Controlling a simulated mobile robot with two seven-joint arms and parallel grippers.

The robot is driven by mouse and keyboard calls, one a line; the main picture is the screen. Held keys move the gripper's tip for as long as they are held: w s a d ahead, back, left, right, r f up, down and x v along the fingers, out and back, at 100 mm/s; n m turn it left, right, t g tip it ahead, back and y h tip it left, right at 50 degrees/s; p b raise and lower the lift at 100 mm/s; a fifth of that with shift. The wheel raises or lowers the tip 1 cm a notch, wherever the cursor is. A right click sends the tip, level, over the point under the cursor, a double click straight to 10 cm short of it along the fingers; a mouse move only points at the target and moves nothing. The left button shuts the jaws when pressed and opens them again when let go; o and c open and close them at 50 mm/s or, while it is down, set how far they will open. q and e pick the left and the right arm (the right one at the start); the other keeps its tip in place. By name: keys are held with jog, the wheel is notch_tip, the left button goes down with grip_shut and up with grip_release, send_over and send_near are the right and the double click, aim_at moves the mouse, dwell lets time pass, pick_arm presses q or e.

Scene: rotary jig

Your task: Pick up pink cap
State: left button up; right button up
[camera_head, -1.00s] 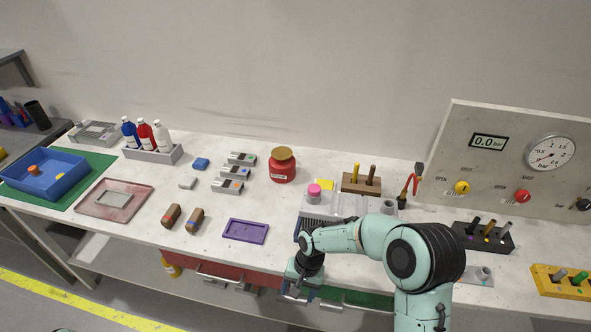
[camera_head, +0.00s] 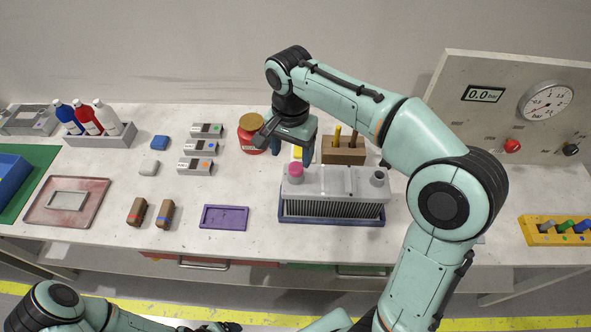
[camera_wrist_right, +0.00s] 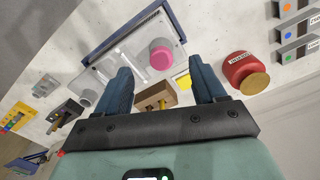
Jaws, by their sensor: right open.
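The pink cap (camera_head: 295,169) sits upright on the left end of a grey ribbed housing (camera_head: 335,184). It also shows in the right wrist view (camera_wrist_right: 161,55), on the housing's light top face. My right gripper (camera_head: 291,150) hangs just above and behind the cap in the head view, tilted, with nothing between its fingers. In the right wrist view its two fingers (camera_wrist_right: 165,78) are spread wide, with the cap beyond the tips and apart from them. My left arm comes in at the lower left of the head view; its gripper end (camera_head: 225,327) is cut off at the bottom edge.
A red jar (camera_head: 250,137) stands close left of my right gripper. A wooden block with pegs (camera_head: 343,151) is behind the housing. A purple tray (camera_head: 224,217) lies to the left, with bare table around it. A gauge panel (camera_head: 520,100) stands at the right.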

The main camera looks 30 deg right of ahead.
aim_at(296, 167)
jog(key=shift+w+d+f, duration=0.1)
jog(key=shift+w+f, duration=0.05)
jog(key=shift+f, duration=0.4)
jog(key=shift+w+d+f, duration=0.1)
jog(key=shift+f, duration=0.45)
jog(key=f, duration=0.1)
jog(key=d+f, duration=0.1)
jog(key=f, duration=0.2)
jog(key=shift+w+d+f, duration=0.15)
jog(key=shift+w+f, duration=0.05)
jog(key=shift+w, duration=0.05)
jog(key=shift+f, duration=0.2)
jog(key=c, duration=1.1)
